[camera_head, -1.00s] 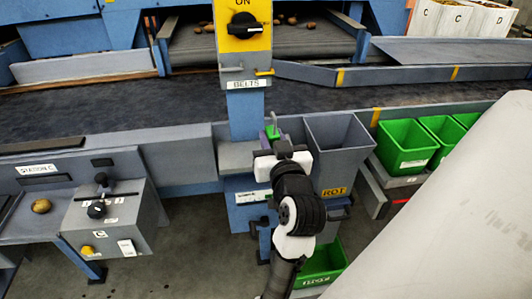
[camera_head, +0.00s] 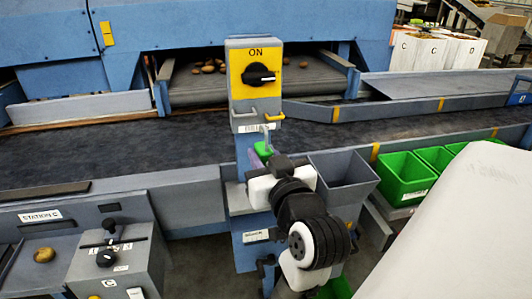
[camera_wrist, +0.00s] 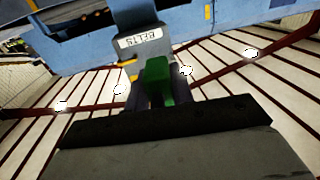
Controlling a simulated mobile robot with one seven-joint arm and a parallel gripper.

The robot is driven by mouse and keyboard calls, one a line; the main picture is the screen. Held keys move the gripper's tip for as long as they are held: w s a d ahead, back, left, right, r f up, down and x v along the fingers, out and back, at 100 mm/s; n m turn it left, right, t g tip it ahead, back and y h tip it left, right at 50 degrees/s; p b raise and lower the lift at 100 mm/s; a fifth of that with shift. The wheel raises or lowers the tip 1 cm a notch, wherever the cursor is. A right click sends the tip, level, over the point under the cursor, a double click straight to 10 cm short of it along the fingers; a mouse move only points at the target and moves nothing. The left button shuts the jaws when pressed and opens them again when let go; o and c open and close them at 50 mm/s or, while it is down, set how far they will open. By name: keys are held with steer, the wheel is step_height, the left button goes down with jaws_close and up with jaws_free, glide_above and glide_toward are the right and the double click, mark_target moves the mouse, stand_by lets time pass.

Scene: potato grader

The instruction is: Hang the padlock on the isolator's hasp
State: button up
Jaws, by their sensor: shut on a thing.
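The green padlock (camera_head: 263,149) is in my gripper (camera_head: 262,160), its pale shackle pointing up, just below the isolator (camera_head: 257,100). The isolator is a grey box with a yellow face marked ON and a black rotary handle. The shackle looks close to the right loop, but contact is unclear.
A grey bin (camera_head: 345,175) stands right of my gripper, with green crates (camera_head: 405,176) beyond it. The STATION C console (camera_head: 105,250) is at the lower left, with a potato (camera_head: 44,255) beside it. The dark conveyor belt (camera_head: 80,150) runs behind the post.

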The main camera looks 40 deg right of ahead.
mark_target(242, 128)
steer(key=shift+w+d+r+p, duration=0.15)
steer(key=shift+w+p, duration=0.25)
steer(key=shift+p, duration=0.25)
steer(key=shift+w+d+f+b, duration=0.15)
steer(key=shift+w+f+b, duration=0.05)
steer(key=shift+w+b, duration=0.15)
steer(key=shift+b+x, duration=0.45)
steer(key=shift+x, duration=4.5)
steer(key=shift+f+b, duration=0.45)
steer(key=shift+f, duration=0.25)
steer(key=o, duration=1)
